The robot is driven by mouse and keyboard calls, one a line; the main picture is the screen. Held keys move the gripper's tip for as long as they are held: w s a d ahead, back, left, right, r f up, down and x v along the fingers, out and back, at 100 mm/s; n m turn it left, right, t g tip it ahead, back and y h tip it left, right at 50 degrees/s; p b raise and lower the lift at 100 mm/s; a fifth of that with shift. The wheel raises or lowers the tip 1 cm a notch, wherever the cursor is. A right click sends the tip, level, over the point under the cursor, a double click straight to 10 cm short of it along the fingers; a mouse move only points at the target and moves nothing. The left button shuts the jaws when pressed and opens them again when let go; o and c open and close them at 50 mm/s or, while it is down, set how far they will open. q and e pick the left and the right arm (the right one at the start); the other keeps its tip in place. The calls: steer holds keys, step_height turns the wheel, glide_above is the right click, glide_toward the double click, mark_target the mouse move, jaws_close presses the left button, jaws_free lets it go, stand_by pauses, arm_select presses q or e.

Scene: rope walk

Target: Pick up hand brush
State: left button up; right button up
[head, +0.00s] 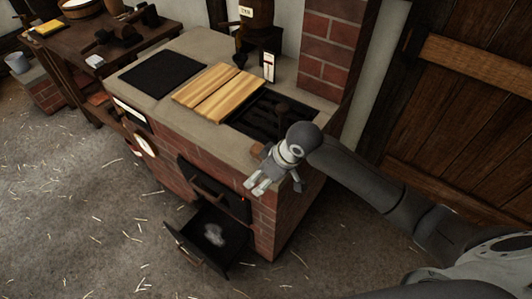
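I cannot clearly pick out a hand brush. My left gripper is not in view.
The brick stove (205,150) carries a dark mat (162,73), wooden boards (217,88) and a dark grate (268,115). Its lower drawer (197,254) stands open, with pale material inside. A cluttered wooden table (72,50) stands at left. Straw-strewn floor (70,210) is open at lower left.

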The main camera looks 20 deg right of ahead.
glide_toward(256, 149)
steer(key=s, duration=0.1)
steer(key=s+d, duration=0.1)
steer(key=s, duration=0.1)
steer(key=shift+s+d+f+h, duration=0.1)
steer(key=shift+s+h, duration=0.1)
steer(key=shift+h, duration=0.1)
steer(key=shift+w+d+r, duration=0.2)
steer(key=shift+d+r, duration=0.05)
steer(key=shift+w+f, duration=0.15)
steer(key=shift+w, duration=0.05)
steer(key=x, duration=0.4)
steer(key=shift+w+f+p, duration=0.15)
steer(key=shift+f+p, duration=0.15)
steer(key=shift+p, duration=0.1)
steer(key=shift+p+x, duration=0.3)
steer(key=shift+x, duration=0.45)
steer(key=x, duration=0.4)
steer(key=shift+w+d+p, duration=0.15)
steer(key=shift+d+p, duration=0.15)
steer(key=shift+p, duration=0.05)
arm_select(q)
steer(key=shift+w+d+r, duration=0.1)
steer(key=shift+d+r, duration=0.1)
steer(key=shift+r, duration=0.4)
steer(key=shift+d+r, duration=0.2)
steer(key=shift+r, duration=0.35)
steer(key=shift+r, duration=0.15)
arm_select(e)
steer(key=shift+f, duration=0.3)
